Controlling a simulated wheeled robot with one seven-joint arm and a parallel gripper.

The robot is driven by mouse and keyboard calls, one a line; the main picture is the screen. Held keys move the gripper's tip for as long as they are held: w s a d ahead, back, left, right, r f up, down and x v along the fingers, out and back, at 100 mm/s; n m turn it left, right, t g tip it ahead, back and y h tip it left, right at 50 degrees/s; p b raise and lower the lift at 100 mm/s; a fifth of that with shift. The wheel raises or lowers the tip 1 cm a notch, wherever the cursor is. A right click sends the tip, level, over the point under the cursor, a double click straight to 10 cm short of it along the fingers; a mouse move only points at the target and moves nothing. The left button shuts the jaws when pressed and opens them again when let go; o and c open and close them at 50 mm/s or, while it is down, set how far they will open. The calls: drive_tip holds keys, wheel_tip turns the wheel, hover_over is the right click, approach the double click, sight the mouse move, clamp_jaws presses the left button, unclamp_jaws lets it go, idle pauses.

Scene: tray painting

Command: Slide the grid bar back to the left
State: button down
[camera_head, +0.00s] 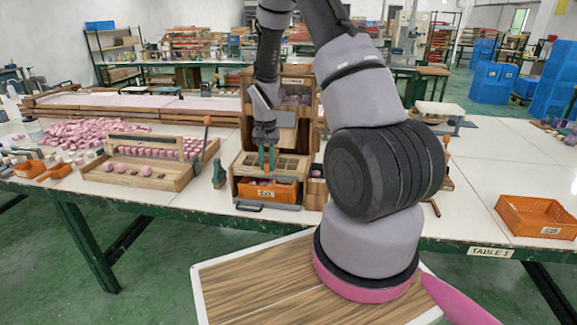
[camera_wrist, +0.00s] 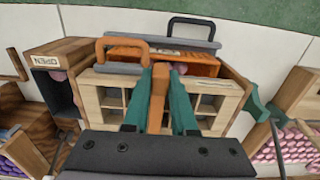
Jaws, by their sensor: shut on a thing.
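My gripper (camera_head: 266,160) is over the wooden grid box (camera_head: 243,170) on the table. In the wrist view my gripper (camera_wrist: 168,85) has its two green fingers closed on the upright brown wooden grid bar (camera_wrist: 158,97). The grid box's light wooden grid (camera_wrist: 92,97) has open compartments on both sides of the bar. The fingers and the dark gripper body hide part of the grid and the bar's near end.
An orange bin (camera_head: 268,188) sits in the box's front, with a grey handled slide (camera_head: 268,205) below. A wooden tray of pink pieces (camera_head: 150,180) and a green tool (camera_head: 219,175) stand left. A wooden cabinet (camera_head: 290,84) rises behind. Table at right is mostly clear.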

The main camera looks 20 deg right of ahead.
drive_tip(key=w+a, duration=0.7)
drive_tip(key=a, duration=0.3)
drive_tip(key=shift+a, duration=0.4)
drive_tip(key=shift+w+r, duration=0.1)
drive_tip(key=shift+w, duration=0.05)
drive_tip(key=c, duration=0.7)
unclamp_jaws()
drive_tip(key=shift+a, duration=0.1)
wheel_tip(320, 180, up, 11)
drive_tip(key=shift+f, duration=0.15)
